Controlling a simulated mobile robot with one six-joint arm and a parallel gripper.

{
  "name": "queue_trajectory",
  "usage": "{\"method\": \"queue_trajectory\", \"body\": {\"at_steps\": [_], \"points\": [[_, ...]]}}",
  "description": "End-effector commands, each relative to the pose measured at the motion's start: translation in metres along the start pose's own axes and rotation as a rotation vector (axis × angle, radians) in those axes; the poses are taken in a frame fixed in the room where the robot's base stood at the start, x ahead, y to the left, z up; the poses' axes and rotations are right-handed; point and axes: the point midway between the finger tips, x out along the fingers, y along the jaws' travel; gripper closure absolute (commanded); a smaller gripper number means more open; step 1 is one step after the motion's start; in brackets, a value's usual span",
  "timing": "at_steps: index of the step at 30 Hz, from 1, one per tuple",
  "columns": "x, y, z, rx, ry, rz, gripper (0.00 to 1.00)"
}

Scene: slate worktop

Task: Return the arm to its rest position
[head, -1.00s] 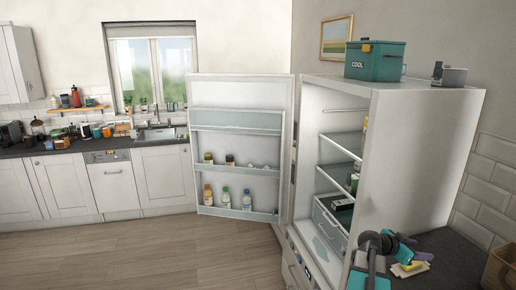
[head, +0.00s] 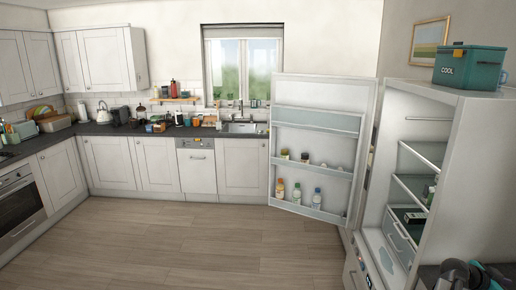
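Dark grey rounded links of my arm show at the bottom right corner of the head view, low in front of the fridge and over the dark worktop edge. Some teal shows beside them. The picture edge cuts the arm off. The fingers of my gripper are not in view, so I cannot see whether they hold anything.
The fridge (head: 462,170) stands open at the right, its door (head: 318,95) swung out to the left with bottles on its shelves. A teal cool box (head: 470,67) sits on top. Kitchen counters (head: 60,145) line the back and left. The wooden floor (head: 190,245) is clear.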

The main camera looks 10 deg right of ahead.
Motion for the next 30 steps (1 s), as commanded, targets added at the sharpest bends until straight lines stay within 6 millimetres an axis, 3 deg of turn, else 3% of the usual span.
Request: {"method": "queue_trajectory", "body": {"at_steps": [8,16,20,25,30], "points": [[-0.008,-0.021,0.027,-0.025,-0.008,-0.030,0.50],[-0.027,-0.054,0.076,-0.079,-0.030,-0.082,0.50],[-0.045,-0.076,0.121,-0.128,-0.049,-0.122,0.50],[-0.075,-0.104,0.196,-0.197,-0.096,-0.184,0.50],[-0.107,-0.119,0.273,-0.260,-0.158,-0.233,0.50]]}}
